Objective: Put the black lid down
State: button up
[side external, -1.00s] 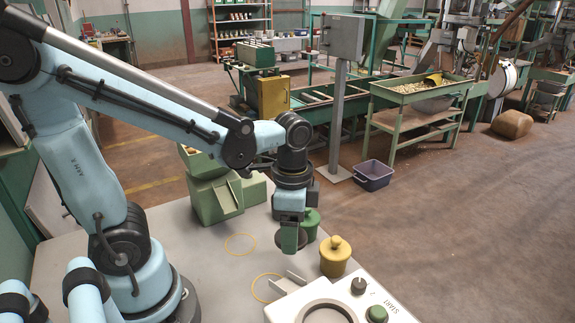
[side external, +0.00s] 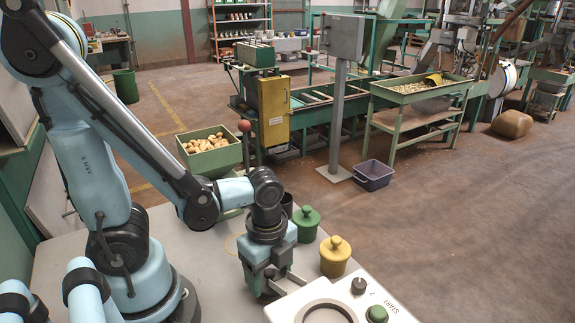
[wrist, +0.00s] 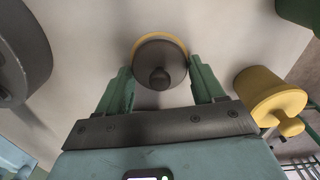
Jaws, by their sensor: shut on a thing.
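My gripper (wrist: 161,76) is shut on the black lid (wrist: 150,55), a dark round disc with a knob that shows between the green fingers in the wrist view. A yellow ring (wrist: 150,36) marked on the table shows just past the lid's far rim, so the lid is over this ring. I cannot tell whether the lid touches the table. In the side view my gripper (side external: 264,284) is low over the table, left of the white control panel, and the lid is mostly hidden. A black pot (side external: 287,204) stands behind my wrist, partly hidden.
A green lidded pot (side external: 306,224) and a yellow lidded pot (side external: 335,258) stand right of my gripper. The white control panel (side external: 290,308) with a START button is close on the right. A green hopper (side external: 210,158) stands behind.

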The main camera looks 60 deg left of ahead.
aim_at(269, 272)
jog(key=shift+f, duration=0.45)
jog(key=shift+f, duration=0.1)
jog(key=o, duration=1)
jog(key=shift+r, duration=6)
jog(key=w+a+n+t, duration=0.1)
jog(key=w+n+t, duration=0.2)
jog(key=n, duration=0.5)
jog(key=w+a+r+n+t, duration=0.1)
jog(key=w+a+n+t, duration=0.1)
jog(key=w+n+t, duration=0.2)
jog(key=w+n, duration=0.1)
jog(key=n, duration=0.2)
jog(key=shift+a+r+n, duration=0.3)
jog(key=shift+n, duration=0.1)
